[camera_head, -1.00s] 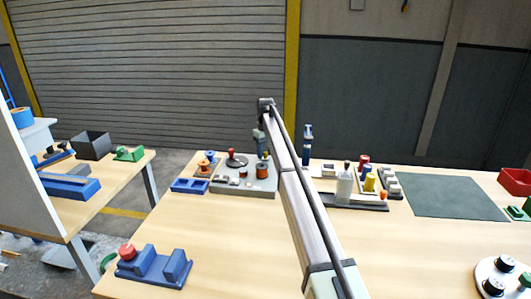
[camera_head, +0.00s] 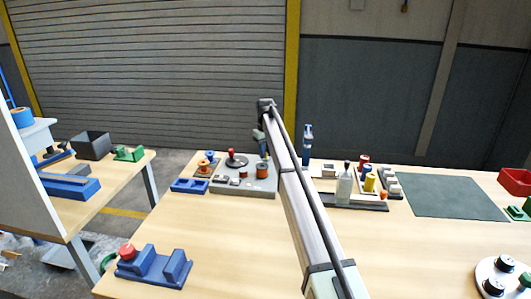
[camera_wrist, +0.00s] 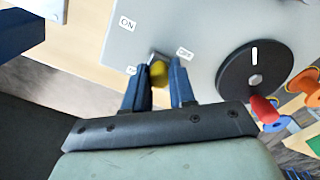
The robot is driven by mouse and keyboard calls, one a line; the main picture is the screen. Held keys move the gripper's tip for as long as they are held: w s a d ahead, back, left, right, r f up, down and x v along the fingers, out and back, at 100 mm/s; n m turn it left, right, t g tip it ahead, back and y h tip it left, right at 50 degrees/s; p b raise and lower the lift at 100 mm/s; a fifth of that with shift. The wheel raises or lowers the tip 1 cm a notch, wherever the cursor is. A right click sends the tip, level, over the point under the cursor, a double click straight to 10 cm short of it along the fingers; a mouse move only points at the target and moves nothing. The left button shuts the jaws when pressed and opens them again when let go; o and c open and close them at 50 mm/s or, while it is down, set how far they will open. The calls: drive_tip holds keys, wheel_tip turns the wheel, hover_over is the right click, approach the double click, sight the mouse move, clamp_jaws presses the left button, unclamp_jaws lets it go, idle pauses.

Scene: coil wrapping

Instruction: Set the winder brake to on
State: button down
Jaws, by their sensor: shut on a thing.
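The winder is a grey box (camera_head: 228,189) on the table left of centre, with its top plate (camera_wrist: 203,22) close in the wrist view. The plate carries an "ON" label (camera_wrist: 127,23), an "OFF" label (camera_wrist: 184,53) and a partly hidden label (camera_wrist: 132,70). A yellow knob (camera_wrist: 159,72), apparently the brake lever's, sits between my blue fingers, nearer "OFF" than "ON". My gripper (camera_wrist: 159,70) is shut on it. The fingers hide part of the lever. My arm partly covers this spot in the head view.
A dark disc (camera_wrist: 254,75) with a red crank knob (camera_wrist: 265,110) lies right of the fingers in the wrist view. Orange spools (camera_wrist: 305,82) stand beyond it. A blue tray (camera_head: 189,186) sits left of the winder. The table's front is mostly clear.

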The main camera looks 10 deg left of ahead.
drive_tip(key=shift+d, duration=1.85)
drive_tip(key=c, duration=0.9)
unclamp_jaws()
drive_tip(key=shift+c, duration=0.2)
wheel_tip(320, 180, up, 14)
drive_tip(key=shift+f, duration=0.1)
